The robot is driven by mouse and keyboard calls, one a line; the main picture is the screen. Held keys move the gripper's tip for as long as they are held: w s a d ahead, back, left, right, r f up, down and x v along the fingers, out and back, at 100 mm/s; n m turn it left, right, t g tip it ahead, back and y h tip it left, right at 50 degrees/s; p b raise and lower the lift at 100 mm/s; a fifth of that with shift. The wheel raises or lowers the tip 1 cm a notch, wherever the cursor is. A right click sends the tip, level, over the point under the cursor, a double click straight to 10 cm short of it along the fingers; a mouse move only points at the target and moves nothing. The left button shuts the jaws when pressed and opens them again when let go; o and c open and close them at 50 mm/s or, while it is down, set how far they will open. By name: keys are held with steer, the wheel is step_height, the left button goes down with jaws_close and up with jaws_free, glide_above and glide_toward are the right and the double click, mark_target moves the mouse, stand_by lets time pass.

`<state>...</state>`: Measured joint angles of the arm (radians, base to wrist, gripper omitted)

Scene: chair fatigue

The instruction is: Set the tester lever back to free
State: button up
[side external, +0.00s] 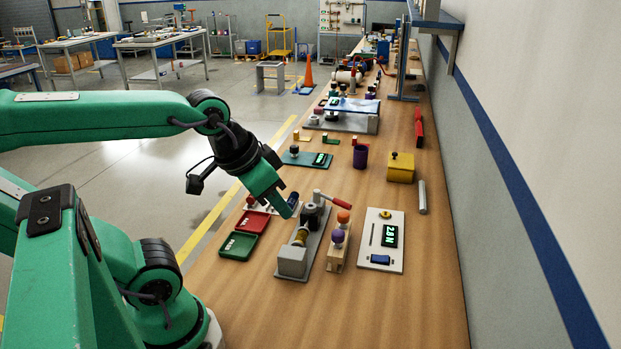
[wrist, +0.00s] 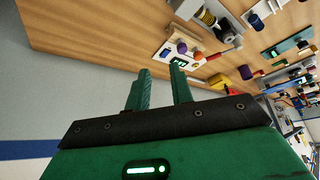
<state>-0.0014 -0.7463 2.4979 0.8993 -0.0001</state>
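The tester (side external: 292,259) is a grey block on a long base with a coiled spring and a dark round part. Its lever (side external: 333,202) has a red handle that points right and slightly down in the side view. The lever also shows in the wrist view (wrist: 215,56), beyond my fingers and to the right. My gripper (side external: 286,208) is above the bench, and its tips overlap the left side of the tester in the side view; the height gap is hard to judge. In the wrist view the fingers (wrist: 160,75) are apart with nothing between them.
A wooden block with purple and orange knobs (side external: 337,239) stands right of the tester. A white panel (side external: 382,240) reads 28N, decimal point unclear. Red (side external: 252,222) and green (side external: 238,246) trays lie left. A yellow box (side external: 400,168) stands further back. The near bench is clear.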

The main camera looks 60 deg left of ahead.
steer(key=shift+w+a, duration=0.1)
steer(key=shift+w, duration=0.05)
steer(key=c, duration=0.4)
steer(key=shift+w+a, duration=0.2)
steer(key=shift+w, duration=0.3)
steer(key=w+a+f+n+g, duration=0.1)
steer(key=w+a+f+n, duration=0.1)
steer(key=w+a+f, duration=0.2)
steer(key=w+a+f+n+g+y, duration=0.1)
steer(key=w+a+f+n, duration=0.1)
steer(key=w+a, duration=0.7)
steer(key=w+f, duration=0.1)
steer(key=w, duration=0.2)
steer(key=shift+w+a+f, duration=0.15)
steer(key=shift+w+f, duration=0.05)
steer(key=shift+f, duration=0.15)
